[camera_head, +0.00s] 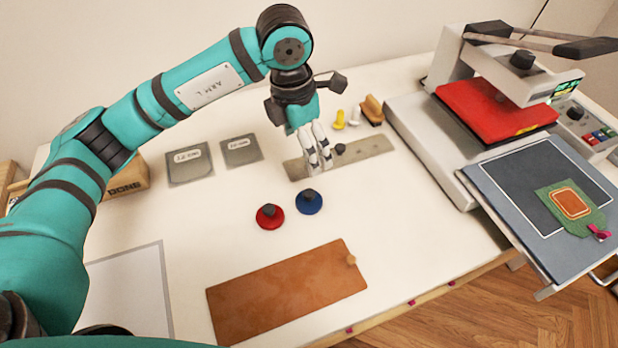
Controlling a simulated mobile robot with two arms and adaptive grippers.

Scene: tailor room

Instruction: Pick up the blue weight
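The blue weight (309,203) is a round disc with a dark knob on top, standing on the white table. A red weight (270,217) of the same shape stands just left of it, apart from it. My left gripper (320,168) points down above the table, behind the blue weight in the picture and over the grey metal strip. Its pale fingers hold nothing that I can see. How far apart they are is unclear from this angle. My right gripper is not in view.
A grey metal strip (372,147) with dark knobs lies under the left gripper. A brown board (285,292) lies in front of the weights. Two grey plates (188,177) lie at the back left. A heat press (425,150) stands at right. The table around the weights is clear.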

